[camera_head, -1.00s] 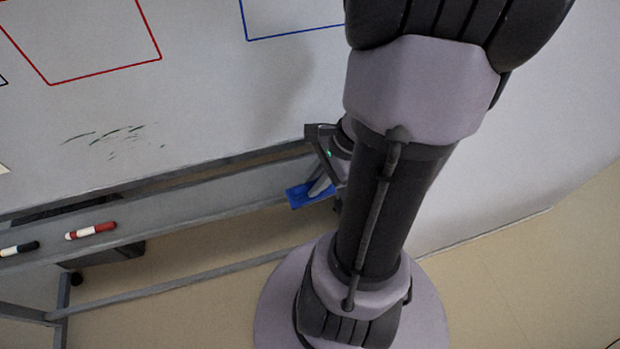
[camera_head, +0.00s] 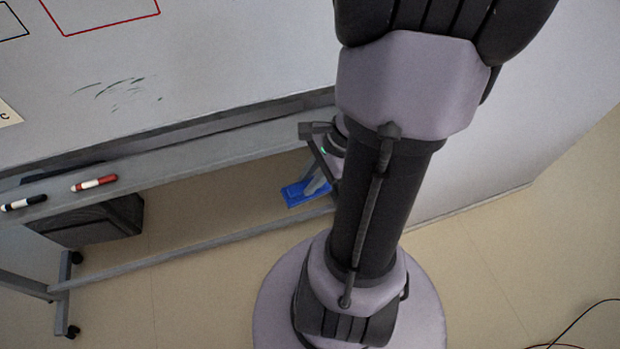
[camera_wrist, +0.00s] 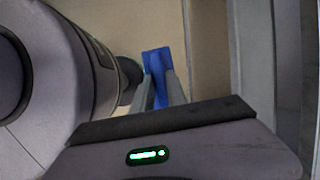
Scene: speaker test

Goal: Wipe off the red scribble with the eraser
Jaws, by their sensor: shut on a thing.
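My gripper (camera_head: 318,186) is shut on a blue eraser (camera_head: 295,192), in front of and below the whiteboard's lower edge. The eraser also shows in the wrist view (camera_wrist: 155,62), between the two grey fingers of my gripper (camera_wrist: 159,82). My arm hides part of the eraser and gripper in the head view. The whiteboard (camera_head: 230,60) carries a red outline (camera_head: 110,24) at its upper left, cut by the top of the picture. No red scribble shows inside the visible part of that outline. Dark green scribble strokes (camera_head: 112,92) lie lower on the board.
A red marker (camera_head: 95,183) and a black marker (camera_head: 24,202) lie on the board's ledge (camera_head: 160,160) at the left. A dark box-like thing (camera_head: 105,222) stands below the ledge. A wheeled stand leg (camera_head: 62,295) is at lower left. Cables (camera_head: 570,325) lie on the floor at lower right.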

